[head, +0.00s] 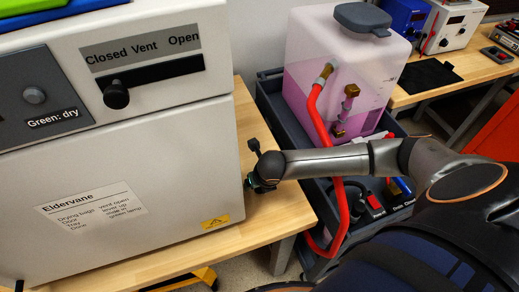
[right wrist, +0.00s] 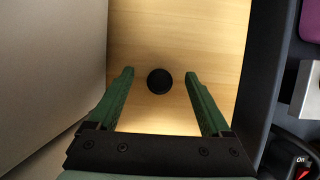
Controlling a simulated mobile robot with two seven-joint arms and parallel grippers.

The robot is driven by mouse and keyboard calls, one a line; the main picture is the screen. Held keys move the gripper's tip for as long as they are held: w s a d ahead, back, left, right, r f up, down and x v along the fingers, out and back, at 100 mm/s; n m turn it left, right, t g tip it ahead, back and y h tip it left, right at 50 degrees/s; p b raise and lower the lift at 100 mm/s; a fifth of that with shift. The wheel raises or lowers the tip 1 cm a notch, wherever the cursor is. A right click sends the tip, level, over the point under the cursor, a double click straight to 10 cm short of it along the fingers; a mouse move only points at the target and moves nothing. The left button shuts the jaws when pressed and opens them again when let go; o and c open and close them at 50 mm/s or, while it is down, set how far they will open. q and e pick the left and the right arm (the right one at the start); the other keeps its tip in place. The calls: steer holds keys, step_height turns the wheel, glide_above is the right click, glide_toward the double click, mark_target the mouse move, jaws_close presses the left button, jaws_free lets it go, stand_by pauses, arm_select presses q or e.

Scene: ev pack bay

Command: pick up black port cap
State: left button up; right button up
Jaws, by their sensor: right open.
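The black port cap (right wrist: 159,81) is a small round black disc lying on the wooden bench top (right wrist: 178,30), seen in the right wrist view. My right gripper (right wrist: 160,74) is open, with one green finger on each side of the cap and a gap on both sides. I cannot tell how high the fingertips are above the wood. In the head view my right gripper (head: 260,182) is over the bench strip beside the white cabinet, and I cannot make out the cap there. My left gripper is not in view.
The white drying cabinet (head: 120,165) stands close on the left of the gripper. On the right, a dark cart (head: 268,92) carries a tank of pink liquid (head: 335,75) with a red hose (head: 313,100). The bench strip between them is narrow and otherwise clear.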

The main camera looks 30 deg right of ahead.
steer(key=shift+f, duration=0.15)
jaws_close()
stand_by(0.6)
